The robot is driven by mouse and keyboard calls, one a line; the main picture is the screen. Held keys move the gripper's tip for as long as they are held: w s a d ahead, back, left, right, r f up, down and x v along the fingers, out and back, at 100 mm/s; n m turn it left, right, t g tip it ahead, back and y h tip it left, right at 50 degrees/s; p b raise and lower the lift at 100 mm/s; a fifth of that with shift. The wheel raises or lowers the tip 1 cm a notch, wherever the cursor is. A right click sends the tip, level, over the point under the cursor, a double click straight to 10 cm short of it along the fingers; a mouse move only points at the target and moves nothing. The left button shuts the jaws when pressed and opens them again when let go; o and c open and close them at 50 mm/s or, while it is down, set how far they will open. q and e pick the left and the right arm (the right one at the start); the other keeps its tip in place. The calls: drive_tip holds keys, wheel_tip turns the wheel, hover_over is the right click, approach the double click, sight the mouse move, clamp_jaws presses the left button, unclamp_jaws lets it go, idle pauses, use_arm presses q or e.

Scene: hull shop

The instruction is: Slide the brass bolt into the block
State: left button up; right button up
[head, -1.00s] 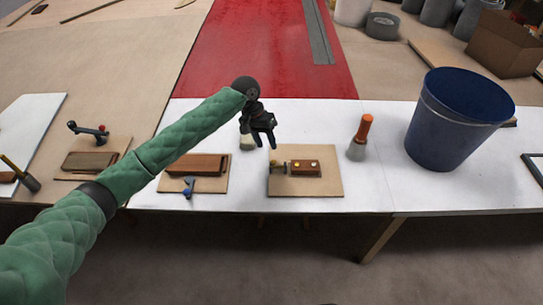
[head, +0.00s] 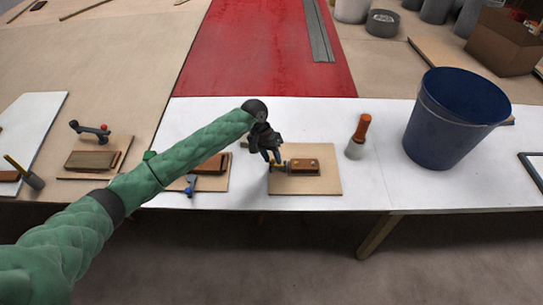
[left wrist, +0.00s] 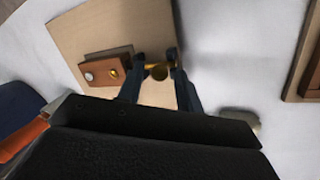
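A brown wooden block (head: 306,166) with light round spots on top lies on a square tan board (head: 305,185) on the white table. The brass bolt (head: 279,168) is at the block's left end, partly hidden by my gripper. My left gripper (head: 272,162) is over it, pointing down. In the left wrist view the bolt's round brass end (left wrist: 158,72) is between the two spread fingers (left wrist: 160,82), with a gap visible on each side. The block (left wrist: 105,71) lies to the left of the fingers there. My right gripper is not in view.
A blue bucket (head: 455,118) and an orange-handled brush (head: 359,136) stand to the right.

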use_arm(q)
clamp_jaws()
